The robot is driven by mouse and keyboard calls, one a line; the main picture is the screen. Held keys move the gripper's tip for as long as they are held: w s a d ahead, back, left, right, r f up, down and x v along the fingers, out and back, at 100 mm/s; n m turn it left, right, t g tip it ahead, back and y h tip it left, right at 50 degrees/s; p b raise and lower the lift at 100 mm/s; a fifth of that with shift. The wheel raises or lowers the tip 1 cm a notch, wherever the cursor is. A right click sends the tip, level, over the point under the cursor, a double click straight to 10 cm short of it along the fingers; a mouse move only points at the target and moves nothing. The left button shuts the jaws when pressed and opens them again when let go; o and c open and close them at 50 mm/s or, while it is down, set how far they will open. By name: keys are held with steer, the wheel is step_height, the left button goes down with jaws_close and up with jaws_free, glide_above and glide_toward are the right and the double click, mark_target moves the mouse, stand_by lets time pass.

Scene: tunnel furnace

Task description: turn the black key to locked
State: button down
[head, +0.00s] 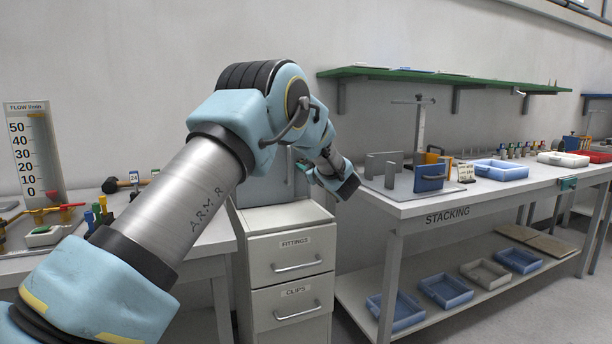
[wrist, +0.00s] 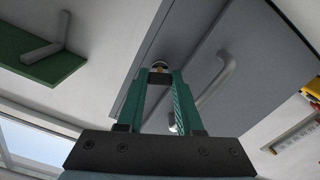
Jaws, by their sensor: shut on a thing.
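My gripper (wrist: 160,78) is shut on the black key (wrist: 159,77), which shows only as a small dark piece between the green fingertips. A round silver lock (wrist: 159,65) sits just beyond the tips, on the grey cabinet door (wrist: 185,55). The fingers hide most of the key, and I cannot tell which way it is turned. In the head view my gripper (head: 303,168) is at the grey cabinet (head: 265,188), and my arm covers much of the cabinet; the key is hidden there.
A bar handle (wrist: 216,82) stands out from the door right of my fingers. The cabinet rests on white drawers (head: 292,256). A green shelf (head: 380,74) and the stacking bench (head: 440,206) are to the right; a bench with a flow scale (head: 35,150) is left.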

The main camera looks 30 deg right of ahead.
steer(key=shift+f+n+b, duration=0.15)
steer(key=shift+n+b, duration=6.35)
steer(key=shift+b, duration=0.25)
steer(key=c, duration=0.6)
jaws_free()
steer(key=shift+o, duration=0.2)
steer(key=s+a, duration=0.1)
steer(key=s, duration=0.9)
steer(key=shift+s+a+b, duration=0.2)
steer(key=shift+s+b, duration=0.15)
steer(key=shift+b, duration=0.1)
